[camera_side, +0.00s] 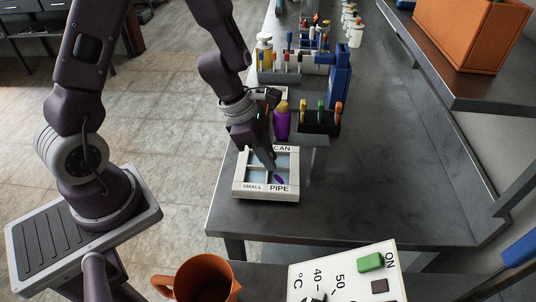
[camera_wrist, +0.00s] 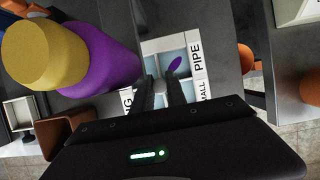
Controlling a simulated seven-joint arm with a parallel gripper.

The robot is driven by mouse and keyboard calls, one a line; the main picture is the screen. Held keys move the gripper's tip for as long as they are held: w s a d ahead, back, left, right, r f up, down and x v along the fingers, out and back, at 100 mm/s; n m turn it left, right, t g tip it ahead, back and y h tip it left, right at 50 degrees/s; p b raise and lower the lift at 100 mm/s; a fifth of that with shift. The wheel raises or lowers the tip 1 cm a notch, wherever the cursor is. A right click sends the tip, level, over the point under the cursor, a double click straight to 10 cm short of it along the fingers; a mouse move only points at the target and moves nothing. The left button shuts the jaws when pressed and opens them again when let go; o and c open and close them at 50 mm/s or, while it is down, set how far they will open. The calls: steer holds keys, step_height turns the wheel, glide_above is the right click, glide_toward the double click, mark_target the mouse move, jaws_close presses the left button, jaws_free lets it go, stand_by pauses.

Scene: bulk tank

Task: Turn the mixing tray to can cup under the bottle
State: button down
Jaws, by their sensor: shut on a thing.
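The mixing tray (camera_side: 238,187) is a square, off-white frame with pale blue cups split by dividers. It lies near the left edge of the bench. Its labels CAN, SMALL and PIPE read in the side view; PIPE is on the near right side and CAN on the far side. A purple patch (camera_side: 279,179) lies in the cup beside PIPE. The purple bottle (camera_side: 282,124) with a yellow top stands upright behind the tray. My gripper (camera_side: 272,167) reaches down into the tray, shut on its middle. The wrist view shows the fingers around a pale centre piece (camera_wrist: 160,88).
A black rack (camera_side: 319,124) with several coloured-top bottles stands right of the purple bottle. A blue stand (camera_side: 339,76) and more racks are farther back. An orange mug (camera_side: 205,280) and a dial panel (camera_side: 345,279) are in front. The bench right of the tray is clear.

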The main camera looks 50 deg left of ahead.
steer(key=shift+w, duration=0.1)
stand_by(0.3)
steer(key=c, duration=1.3)
jaws_free()
steer(key=shift+c, duration=0.2)
steer(key=shift+r, duration=0.1)
steer(key=v, duration=0.7)
